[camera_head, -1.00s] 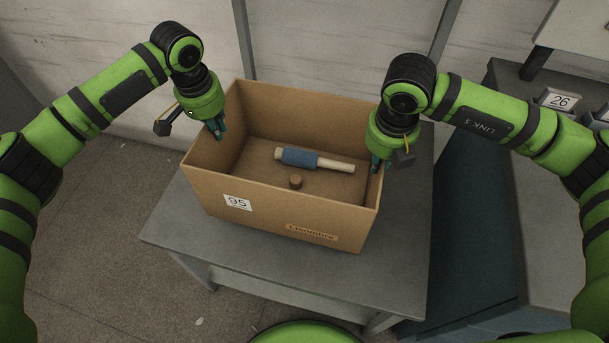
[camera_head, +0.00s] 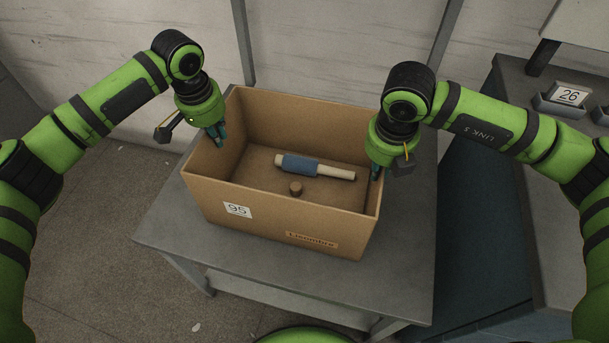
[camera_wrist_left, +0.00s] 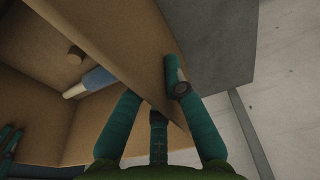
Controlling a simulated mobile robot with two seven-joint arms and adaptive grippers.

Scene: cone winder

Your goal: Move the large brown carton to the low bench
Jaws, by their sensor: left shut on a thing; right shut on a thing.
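The large brown carton (camera_head: 280,213) is open-topped and appears level, over a grey bench (camera_head: 390,265) in the head view. I cannot tell whether its underside touches the bench top. A cylinder with a blue sleeve (camera_head: 300,164) and a small brown plug (camera_head: 296,188) lie inside. My left gripper (camera_head: 217,134) is shut on the carton's left wall; the left wrist view shows its teal fingers on both sides of that wall (camera_wrist_left: 135,55). My right gripper (camera_head: 376,173) is shut on the right wall, its fingertips partly hidden.
A dark workbench (camera_head: 510,105) with a tray and a "26" card (camera_head: 569,95) stands at the right. A pale wall with grey posts (camera_head: 243,45) is behind. Bare grey bench top shows in front of the carton. Open floor (camera_head: 90,250) lies at the left.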

